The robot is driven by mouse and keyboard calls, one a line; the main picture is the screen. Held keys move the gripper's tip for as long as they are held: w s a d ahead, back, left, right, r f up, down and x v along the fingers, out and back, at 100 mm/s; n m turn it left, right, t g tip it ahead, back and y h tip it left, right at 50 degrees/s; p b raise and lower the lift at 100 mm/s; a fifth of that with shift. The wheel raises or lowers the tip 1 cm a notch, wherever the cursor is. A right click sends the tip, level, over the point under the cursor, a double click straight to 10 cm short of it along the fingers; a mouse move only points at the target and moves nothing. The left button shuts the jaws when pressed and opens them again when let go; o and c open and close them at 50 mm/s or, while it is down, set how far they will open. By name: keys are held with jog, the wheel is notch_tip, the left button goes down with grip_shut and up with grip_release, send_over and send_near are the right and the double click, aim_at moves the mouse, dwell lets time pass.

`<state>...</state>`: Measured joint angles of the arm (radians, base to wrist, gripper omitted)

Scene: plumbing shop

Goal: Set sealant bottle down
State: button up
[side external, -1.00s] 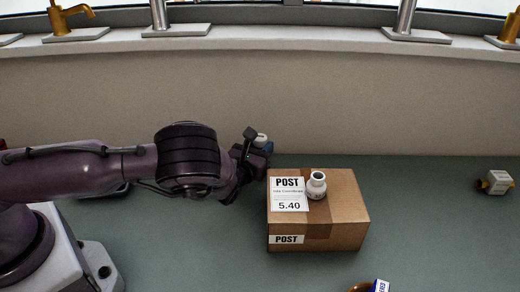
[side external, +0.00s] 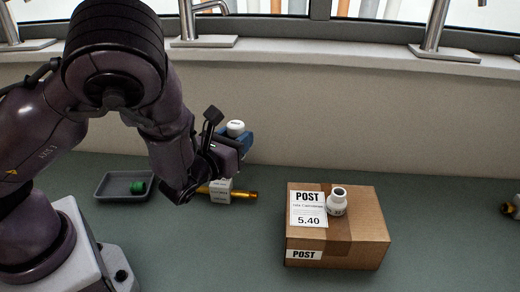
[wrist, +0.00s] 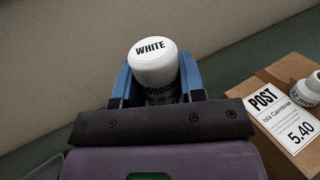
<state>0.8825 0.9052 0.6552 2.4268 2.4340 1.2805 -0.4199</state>
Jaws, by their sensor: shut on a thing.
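The sealant bottle is white, with a cap marked WHITE (wrist: 152,62). In the side external view its white top (side external: 235,128) shows just beyond my gripper (side external: 241,142). My gripper (wrist: 158,88) is shut on the bottle, with a blue finger on each side of it in the wrist view. The bottle looks upright and appears held up above the counter, left of the cardboard box. Its lower part is hidden by my gripper in both views, so its base cannot be seen.
The cardboard box (side external: 358,222) carries a white fitting (side external: 337,203). A brass fitting with a white tag (side external: 220,190) lies below my gripper. A grey tray (side external: 110,187) holds a green item (side external: 138,187). The green counter (side external: 215,245) is clear in front.

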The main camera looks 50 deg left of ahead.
aim_at(232, 125)
jog(key=shift+s+r, duration=0.2)
jog(key=shift+s, duration=0.2)
notch_tip(232, 125, up, 5)
jog(key=s+d+m+h, duration=0.25)
jog(key=d+h, duration=0.25)
jog(key=d, duration=0.9)
jog(key=s+d+m+h, duration=0.2)
jog(key=d+m+h, duration=0.25)
jog(key=d, duration=0.85)
jog(key=shift+n+t, duration=0.3)
jog(key=shift+n, duration=0.1)
jog(key=shift+w+a+f, duration=0.1)
jog(key=shift+a+f, duration=0.05)
jog(key=shift+f, duration=8.75)
jog(key=shift+f, duration=0.15)
jog(key=o, duration=1)
jog(key=shift+c, duration=0.2)
